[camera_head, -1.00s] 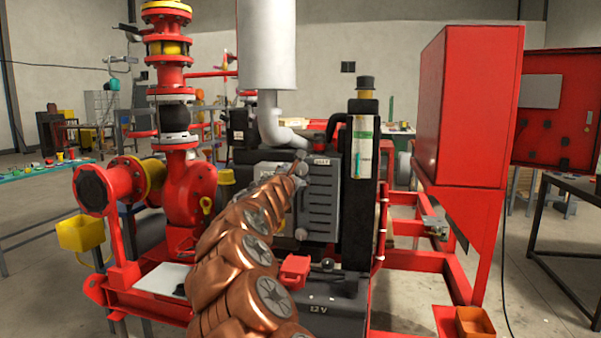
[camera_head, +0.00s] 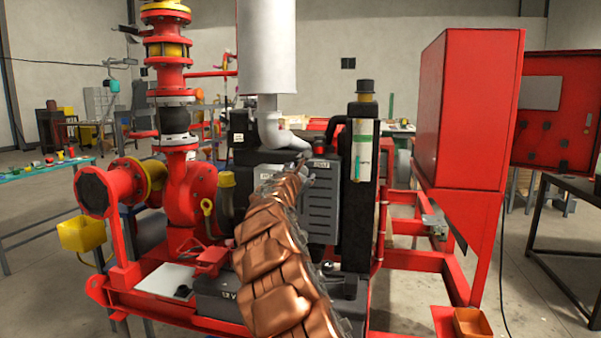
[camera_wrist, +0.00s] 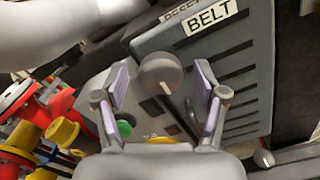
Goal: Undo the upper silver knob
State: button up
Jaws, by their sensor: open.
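A round grey-silver knob (camera_wrist: 160,73) with a light mark on its face shows in the wrist view, at the upper left edge of the dark louvred belt cover (camera_wrist: 235,70). My gripper (camera_wrist: 161,80) is open, with one finger on each side of the knob and visible gaps between. Whether the fingers reach past the knob's face, I cannot tell. In the head view my copper-coloured arm reaches up to the grey panel beside the cover (camera_head: 320,200); it hides the knob and the gripper is hard to make out there.
A green button (camera_wrist: 124,128) sits on the grey panel below the knob. A white pipe (camera_wrist: 75,25) crosses above. The tall red cabinet (camera_head: 470,110) stands right, and red pump piping (camera_head: 185,185) stands left of my arm.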

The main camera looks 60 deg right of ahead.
jog(key=shift+d, duration=0.15)
jog(key=shift+c, duration=0.4)
jog(key=c, duration=1.1)
jog(key=shift+o, duration=0.2)
jog(key=shift+f, duration=0.1)
